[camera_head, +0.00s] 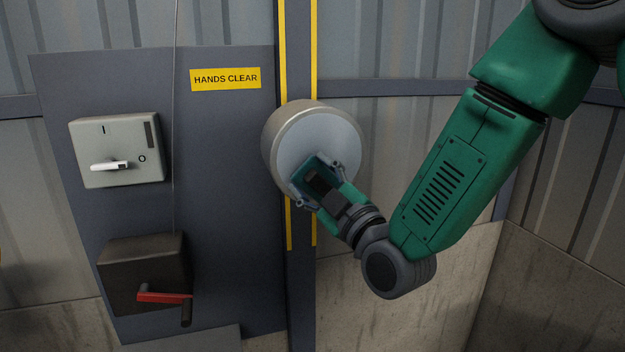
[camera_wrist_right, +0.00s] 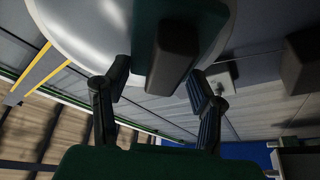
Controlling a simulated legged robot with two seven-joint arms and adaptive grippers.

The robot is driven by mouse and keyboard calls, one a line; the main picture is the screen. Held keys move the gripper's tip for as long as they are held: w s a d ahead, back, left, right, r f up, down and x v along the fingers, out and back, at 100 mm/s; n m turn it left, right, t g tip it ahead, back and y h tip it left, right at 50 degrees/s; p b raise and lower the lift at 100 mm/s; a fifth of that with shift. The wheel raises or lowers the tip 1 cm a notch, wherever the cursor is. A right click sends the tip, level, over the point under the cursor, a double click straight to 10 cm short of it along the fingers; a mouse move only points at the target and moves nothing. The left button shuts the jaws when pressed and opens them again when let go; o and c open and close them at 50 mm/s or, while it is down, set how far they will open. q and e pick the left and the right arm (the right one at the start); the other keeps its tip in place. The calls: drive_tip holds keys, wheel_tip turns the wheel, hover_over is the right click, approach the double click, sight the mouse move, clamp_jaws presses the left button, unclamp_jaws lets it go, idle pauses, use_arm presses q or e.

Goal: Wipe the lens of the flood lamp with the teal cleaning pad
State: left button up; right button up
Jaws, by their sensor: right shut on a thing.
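The flood lamp (camera_head: 272,133) is a round, pale metal housing on the post, with a light grey-blue lens (camera_head: 325,130) facing out. The lens fills the upper part of the right wrist view (camera_wrist_right: 95,25). My right gripper (camera_head: 318,187) is in front of the lower part of the lens. It is shut on the teal cleaning pad (camera_head: 314,163), gripping its dark block-shaped handle (camera_wrist_right: 172,58). The pad lies over the lens's lower middle; I cannot tell whether it touches the glass. The gripper hides part of the pad and lens. My left gripper is not in view.
A grey panel left of the lamp carries a switch box (camera_head: 118,140) with a white lever, a dark box (camera_head: 143,268) with a red handle (camera_head: 163,297), and a yellow "HANDS CLEAR" sign (camera_head: 225,79). A thin cable hangs down the panel. The post (camera_head: 298,60) has yellow edges.

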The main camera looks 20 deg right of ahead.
sight(327, 171)
drive_tip(key=shift+w+a, duration=0.45)
drive_tip(key=shift+a, duration=0.15)
drive_tip(key=shift+d+b, duration=0.45)
drive_tip(key=shift+d, duration=1.95)
drive_tip(key=shift+w+b, duration=0.1)
drive_tip(key=shift+b, duration=0.2)
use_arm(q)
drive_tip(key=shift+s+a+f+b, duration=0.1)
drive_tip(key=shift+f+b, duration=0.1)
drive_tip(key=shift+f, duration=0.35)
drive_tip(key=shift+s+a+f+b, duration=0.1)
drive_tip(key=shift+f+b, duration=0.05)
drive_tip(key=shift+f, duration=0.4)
use_arm(e)
drive_tip(key=shift+a+r, duration=0.15)
drive_tip(key=shift+a, duration=1.95)
